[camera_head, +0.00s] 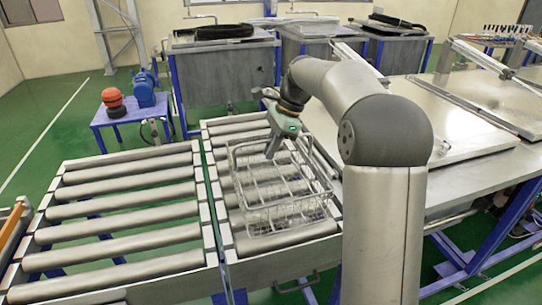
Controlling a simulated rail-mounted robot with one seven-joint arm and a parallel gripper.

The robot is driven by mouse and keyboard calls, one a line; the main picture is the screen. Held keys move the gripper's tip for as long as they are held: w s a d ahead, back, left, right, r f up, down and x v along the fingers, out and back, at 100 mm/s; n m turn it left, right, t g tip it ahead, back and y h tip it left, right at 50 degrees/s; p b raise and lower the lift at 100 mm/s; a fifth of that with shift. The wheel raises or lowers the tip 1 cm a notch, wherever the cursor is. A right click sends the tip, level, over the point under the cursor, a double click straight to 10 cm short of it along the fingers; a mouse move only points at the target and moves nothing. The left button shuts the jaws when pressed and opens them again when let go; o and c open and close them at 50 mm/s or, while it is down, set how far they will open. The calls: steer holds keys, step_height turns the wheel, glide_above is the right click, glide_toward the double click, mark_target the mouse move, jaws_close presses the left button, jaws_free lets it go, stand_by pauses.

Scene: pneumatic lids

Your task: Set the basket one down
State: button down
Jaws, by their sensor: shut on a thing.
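A wire basket (252,218) is over the right-hand roller conveyor (237,128), near its front end. It looks roughly level. I cannot tell whether its bottom touches the rollers or hangs just above them. My gripper (272,152) points down at the basket's upper part from the far side. It is shut on the basket, but the exact grip point is small and partly hidden. My arm comes in from the right and covers part of the view beside the basket. The basket's contents, if any, are not clear.
A second roller conveyor (115,218) to the left is empty. Grey tanks (222,72) stand at the back. A blue table (135,112) holds a red and a blue device at back left. A metal bench with flat lids (480,180) stands to the right.

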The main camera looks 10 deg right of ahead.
step_height(320, 180, down, 3)
steer(key=shift+r, duration=0.1)
steer(key=c, duration=1.5)
jaws_free()
steer(key=v, duration=1.2)
steer(key=shift+s, duration=0.1)
steer(key=s+a+f+n+h, duration=0.1)
steer(key=s+f+n, duration=0.4)
steer(key=s, duration=0.6)
steer(key=s+a+f+n+h, duration=0.2)
steer(key=s+f+n, duration=0.4)
steer(key=s, duration=0.4)
steer(key=s+a+f+n+t+h, duration=0.1)
steer(key=s+f+n, duration=0.5)
steer(key=s, duration=0.5)
steer(key=shift+s+a+f, duration=0.15)
steer(key=shift+s+f, duration=0.05)
steer(key=shift+f, duration=0.2)
steer(key=shift+s+a+f, duration=0.15)
steer(key=shift+a+f, duration=0.05)
steer(key=shift+f, duration=0.2)
